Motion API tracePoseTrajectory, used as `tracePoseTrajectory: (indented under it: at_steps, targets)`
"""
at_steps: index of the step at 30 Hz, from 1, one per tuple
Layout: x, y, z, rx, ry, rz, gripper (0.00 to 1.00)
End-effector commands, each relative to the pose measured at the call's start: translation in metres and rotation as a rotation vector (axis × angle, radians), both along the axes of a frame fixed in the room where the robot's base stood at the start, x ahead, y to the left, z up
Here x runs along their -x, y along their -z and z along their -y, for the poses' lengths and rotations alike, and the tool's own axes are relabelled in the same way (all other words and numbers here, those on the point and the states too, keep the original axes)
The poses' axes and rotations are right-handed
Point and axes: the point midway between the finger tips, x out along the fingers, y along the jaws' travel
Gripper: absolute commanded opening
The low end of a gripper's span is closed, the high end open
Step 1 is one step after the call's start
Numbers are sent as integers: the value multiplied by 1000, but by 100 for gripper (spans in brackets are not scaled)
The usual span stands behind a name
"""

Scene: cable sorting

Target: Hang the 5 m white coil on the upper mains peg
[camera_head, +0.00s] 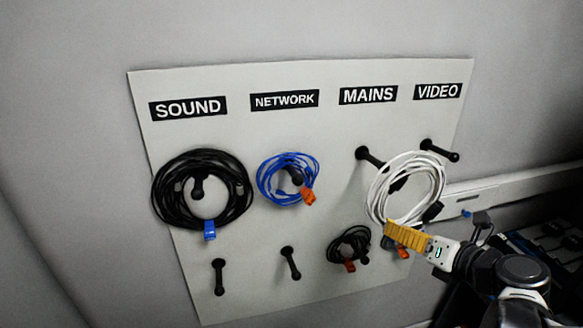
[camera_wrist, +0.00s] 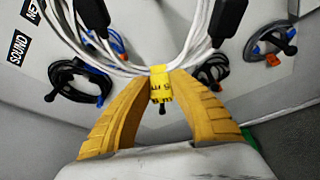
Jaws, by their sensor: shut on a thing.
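The white coil (camera_head: 376,192) hangs in front of the board's right part, below the MAINS and VIDEO labels. My gripper (camera_head: 391,228) is shut on its lower edge. In the wrist view, my yellow fingers (camera_wrist: 160,74) pinch the white cable (camera_wrist: 135,66) at a yellow tag (camera_wrist: 161,88) marked 5 m; black plugs (camera_wrist: 232,17) hang beside it. The upper mains peg (camera_head: 369,158) is black and bare, just left of the coil's upper left edge. The coil appears apart from this peg; its depth from the board is hard to tell.
The upper video peg (camera_head: 440,151) is bare, right of the coil. A small black coil (camera_head: 349,245) hangs on the lower mains peg. A thick black coil (camera_head: 165,190) and a blue coil (camera_head: 268,184) hang under SOUND and NETWORK. Lower sound (camera_head: 219,277) and network (camera_head: 291,264) pegs are bare.

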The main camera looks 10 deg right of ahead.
Motion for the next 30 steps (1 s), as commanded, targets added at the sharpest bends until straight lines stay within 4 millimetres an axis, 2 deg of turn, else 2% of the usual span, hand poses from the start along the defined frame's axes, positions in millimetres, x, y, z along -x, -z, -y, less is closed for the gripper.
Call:
tracePoseTrajectory:
  at_steps: [8,30]
  targets:
    - [-10,2,2,-8,4,0,0]
    - [-65,10,-1,-6,3,0,0]
